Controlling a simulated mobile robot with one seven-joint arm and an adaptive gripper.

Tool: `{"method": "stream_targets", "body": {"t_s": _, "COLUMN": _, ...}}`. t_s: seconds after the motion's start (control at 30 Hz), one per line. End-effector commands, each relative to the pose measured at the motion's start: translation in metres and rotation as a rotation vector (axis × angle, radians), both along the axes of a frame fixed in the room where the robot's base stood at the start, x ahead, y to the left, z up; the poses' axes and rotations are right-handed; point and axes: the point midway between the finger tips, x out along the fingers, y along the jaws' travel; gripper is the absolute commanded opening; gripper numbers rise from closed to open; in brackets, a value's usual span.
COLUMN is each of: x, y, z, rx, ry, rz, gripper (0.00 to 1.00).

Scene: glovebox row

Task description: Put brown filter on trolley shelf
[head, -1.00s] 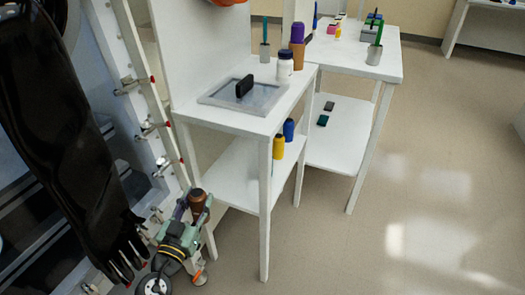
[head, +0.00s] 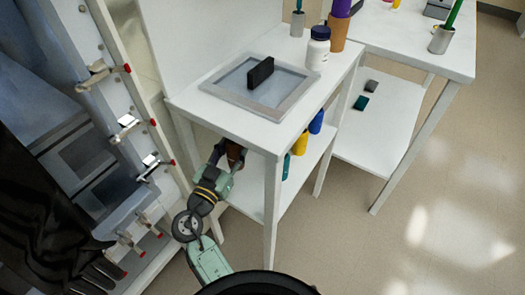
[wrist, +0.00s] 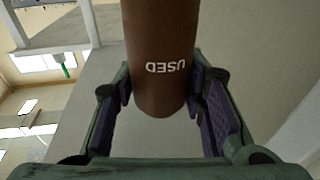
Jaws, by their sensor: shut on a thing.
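The brown filter (wrist: 160,60) is a cylinder marked "USED" in the wrist view. My gripper (wrist: 163,108) is shut on it, with a purple pad at each side. In the head view my gripper (head: 226,163) holds the filter (head: 235,155) below the top of a white two-level stand, at the left end of its lower shelf (head: 252,194). The top partly hides the filter, and I cannot tell whether it touches the shelf. Yellow, blue and teal bottles (head: 300,143) stand farther right on that shelf.
A framed tray with a black block (head: 260,73), a white jar (head: 317,48) and cups stand on the top. A white leg (head: 271,215) rises right of my gripper. A black glove (head: 50,235) and clamped panel stand left. A second table (head: 400,35) adjoins behind.

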Motion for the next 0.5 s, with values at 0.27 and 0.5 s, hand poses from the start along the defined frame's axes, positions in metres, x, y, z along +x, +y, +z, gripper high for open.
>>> {"method": "stream_targets", "body": {"t_s": 0.27, "x": 0.000, "y": 0.001, "z": -0.044, "rx": -0.002, "ry": 0.002, "rz": 0.003, "gripper": 0.04}}
{"method": "stream_targets", "body": {"t_s": 0.5, "x": 0.000, "y": 0.000, "z": -0.074, "rx": -0.003, "ry": 0.003, "rz": 0.002, "gripper": 0.04}}
